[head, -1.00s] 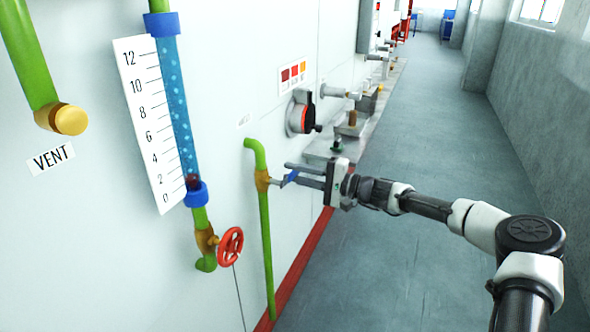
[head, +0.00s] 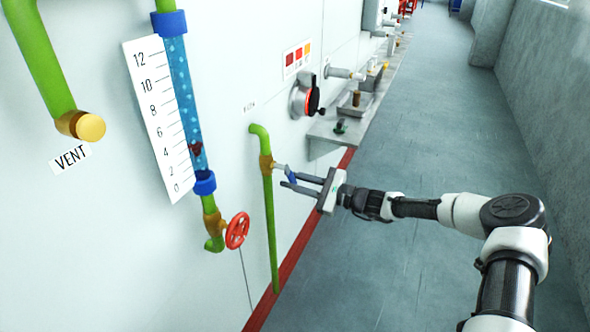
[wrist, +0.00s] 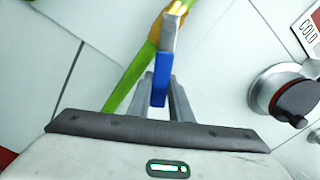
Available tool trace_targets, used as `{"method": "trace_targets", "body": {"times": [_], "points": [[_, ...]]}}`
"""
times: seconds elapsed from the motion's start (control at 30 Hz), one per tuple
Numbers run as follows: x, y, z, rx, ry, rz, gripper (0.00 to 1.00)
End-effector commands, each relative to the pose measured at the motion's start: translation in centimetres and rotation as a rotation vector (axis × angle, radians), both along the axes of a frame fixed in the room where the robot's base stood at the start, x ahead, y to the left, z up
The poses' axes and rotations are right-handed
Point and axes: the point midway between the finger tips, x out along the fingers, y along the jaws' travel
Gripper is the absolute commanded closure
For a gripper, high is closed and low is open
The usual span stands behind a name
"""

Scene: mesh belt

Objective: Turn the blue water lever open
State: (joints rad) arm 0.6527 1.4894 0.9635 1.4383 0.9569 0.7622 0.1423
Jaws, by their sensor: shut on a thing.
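The blue water lever (head: 292,176) sits on a brass valve (head: 266,163) on the vertical green pipe (head: 268,225). My gripper (head: 281,176) is shut on the lever, with a finger on either side of it. In the wrist view the blue lever (wrist: 161,80) lies between the fingers, and its bare metal part (wrist: 169,34) runs up to the brass valve. The fingers hide part of the lever. The level gauge (head: 181,105) holds blue bubbling water, with a dark red float (head: 195,149) near the 3 mark.
A red handwheel (head: 237,230) sits left of the green pipe, near the gauge's foot. A black and red dial (head: 305,96) and a grey shelf (head: 340,128) are on the wall farther back. The floor (head: 420,250) to the right is clear.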

Motion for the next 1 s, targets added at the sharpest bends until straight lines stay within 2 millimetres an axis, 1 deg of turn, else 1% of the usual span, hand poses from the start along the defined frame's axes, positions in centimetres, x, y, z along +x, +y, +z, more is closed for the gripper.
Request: {"method": "trace_targets", "body": {"times": [0.2,0.5,0.7,1.0], "points": [[-1.4,0.5,-0.4,0.063,0.176,0.0,1.0],[-2.6,0.9,-0.8,0.124,0.343,-0.001,1.0],[-3.0,1.0,-0.9,0.145,0.399,0.0,1.0],[-3.2,1.1,-1.0,0.152,0.418,-0.001,1.0]]}}
